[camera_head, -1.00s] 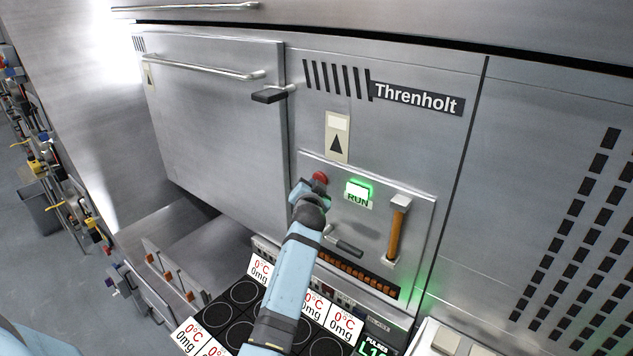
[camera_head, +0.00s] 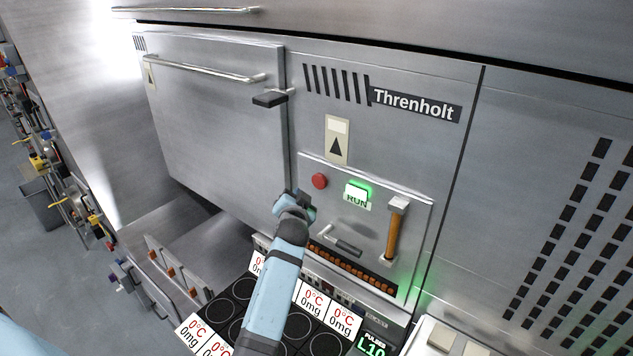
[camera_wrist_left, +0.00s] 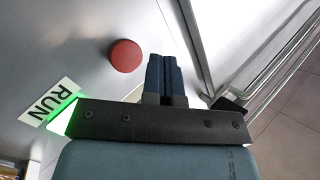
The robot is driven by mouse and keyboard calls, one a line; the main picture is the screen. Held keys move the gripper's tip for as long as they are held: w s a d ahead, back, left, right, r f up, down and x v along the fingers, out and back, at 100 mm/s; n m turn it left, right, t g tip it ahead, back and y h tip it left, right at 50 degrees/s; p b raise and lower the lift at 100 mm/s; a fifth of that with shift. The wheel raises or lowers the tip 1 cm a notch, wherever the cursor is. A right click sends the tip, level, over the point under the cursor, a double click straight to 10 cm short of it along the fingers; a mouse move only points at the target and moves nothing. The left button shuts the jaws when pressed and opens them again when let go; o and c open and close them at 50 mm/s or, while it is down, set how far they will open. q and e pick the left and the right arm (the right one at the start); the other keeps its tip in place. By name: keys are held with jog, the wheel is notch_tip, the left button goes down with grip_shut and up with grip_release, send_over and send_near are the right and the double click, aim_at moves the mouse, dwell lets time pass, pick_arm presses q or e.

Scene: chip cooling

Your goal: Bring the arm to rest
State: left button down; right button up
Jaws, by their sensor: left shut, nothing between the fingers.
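My left gripper (camera_head: 297,203) is shut and empty. It is in front of the steel machine's control panel (camera_head: 415,225), left of and below the red button (camera_head: 319,181). In the left wrist view its closed fingers (camera_wrist_left: 161,75) point toward the panel, with the red button (camera_wrist_left: 125,56) beside them and apart from them. The green lit RUN indicator (camera_head: 358,193) is right of the button. My left forearm (camera_head: 274,300) comes up from the bottom. My right gripper is not in view.
A closed door with a bar handle (camera_head: 205,68) is at the upper left. A black lever (camera_head: 270,99) juts out beside it. An orange-handled lever (camera_head: 395,232) and a dark-gripped handle (camera_head: 347,246) stick out of the panel. Below is a black tray with round spots (camera_head: 326,345).

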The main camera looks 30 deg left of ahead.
pick_arm(q)
jog(key=shift+s+d+f, duration=0.1)
jog(key=shift+s+f, duration=0.05)
jog(key=shift+f, duration=0.35)
jog(key=w+b, duration=0.3)
jog(key=w, duration=0.3)
jog(key=r+p, duration=0.5)
jog(key=r, duration=0.1)
jog(key=shift+d+r+p, duration=0.15)
jog(key=shift+d+p, duration=0.05)
jog(key=shift+p, duration=0.1)
jog(key=s+d+f+m+h, duration=0.1)
jog(key=s+d+f+h, duration=0.2)
jog(key=s+d+f, duration=0.45)
jog(key=s+d+f+m+h, duration=0.2)
jog(key=s+d+f+h, duration=0.15)
jog(key=s+f, duration=0.7)
jog(key=s+d+f+g+h, duration=0.1)
jog(key=s+d+f, duration=0.2)
jog(key=s, duration=0.4)
jog(key=s+d+f+g+h, duration=0.1)
jog(key=s+d+f+h, duration=0.1)
jog(key=s+d, duration=0.3)
jog(key=s+d+f+g+h, duration=0.1)
jog(key=s+d+f, duration=0.3)
jog(key=s, duration=0.5)
jog(key=shift+d+f+n+h+b, duration=0.25)
jog(key=shift+d+n+h+b, duration=0.2)
jog(key=shift+d+h, duration=0.25)
